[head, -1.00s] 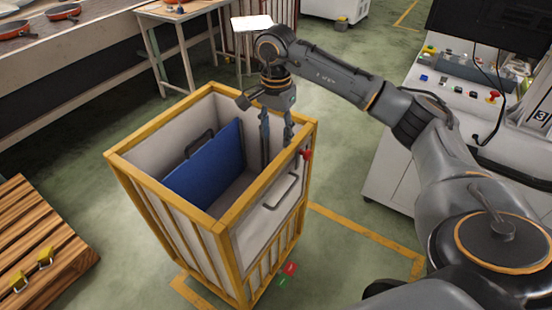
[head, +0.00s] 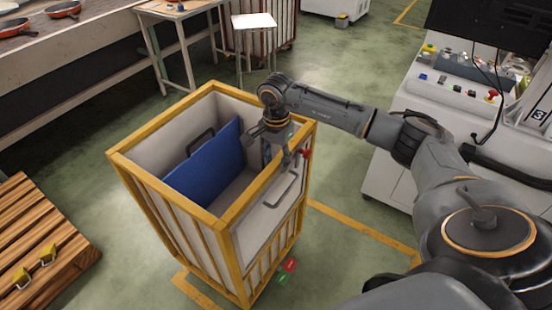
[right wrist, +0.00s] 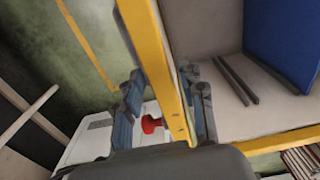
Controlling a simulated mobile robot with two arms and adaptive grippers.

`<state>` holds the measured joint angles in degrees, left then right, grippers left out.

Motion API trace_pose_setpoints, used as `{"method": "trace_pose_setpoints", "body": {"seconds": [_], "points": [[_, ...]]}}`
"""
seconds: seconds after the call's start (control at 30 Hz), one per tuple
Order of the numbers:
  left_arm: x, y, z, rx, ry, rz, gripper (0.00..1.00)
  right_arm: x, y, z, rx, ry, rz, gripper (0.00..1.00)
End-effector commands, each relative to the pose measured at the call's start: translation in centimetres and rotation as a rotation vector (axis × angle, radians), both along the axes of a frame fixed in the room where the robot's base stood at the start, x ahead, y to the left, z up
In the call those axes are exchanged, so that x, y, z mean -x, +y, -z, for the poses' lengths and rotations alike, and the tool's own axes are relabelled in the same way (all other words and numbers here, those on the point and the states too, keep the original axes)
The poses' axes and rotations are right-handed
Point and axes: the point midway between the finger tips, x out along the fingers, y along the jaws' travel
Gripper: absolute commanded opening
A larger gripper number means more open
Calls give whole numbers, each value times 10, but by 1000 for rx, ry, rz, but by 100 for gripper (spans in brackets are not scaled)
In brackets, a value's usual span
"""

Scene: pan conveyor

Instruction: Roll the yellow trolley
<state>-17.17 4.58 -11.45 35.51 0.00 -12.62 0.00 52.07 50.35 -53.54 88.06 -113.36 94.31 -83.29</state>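The yellow trolley (head: 165,191) stands upright on the green floor in the middle of the head view. It is a tall box with a yellow frame, light walls and a blue panel (head: 208,162) inside. A dark handle (head: 280,190) is on its right side wall. My right gripper (head: 277,158) is at the trolley's right rim, pointing down. In the right wrist view, its fingers (right wrist: 163,82) stand apart on either side of the yellow rim (right wrist: 150,40). I see no firm closing on it. My left gripper is out of view.
A wooden pallet (head: 40,240) with yellow clips lies at the left. A workbench with orange pans (head: 62,10) is at the back left, beside a small table and stool (head: 254,21). A machine console (head: 400,160) stands at the right. Yellow lines mark the open floor.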

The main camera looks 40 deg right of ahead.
Motion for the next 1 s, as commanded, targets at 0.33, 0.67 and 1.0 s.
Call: {"method": "trace_pose_setpoints", "body": {"seconds": [0.33, 0.67, 1.0], "points": [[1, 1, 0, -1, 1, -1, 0, 0, 0, 0, 0, -1, 0, 0], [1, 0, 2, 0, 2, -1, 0, 31, -15, 1, 4, 8, 1, 0], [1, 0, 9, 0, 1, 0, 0, 80, -35, 3, 5, 12, 2, 0]]}}
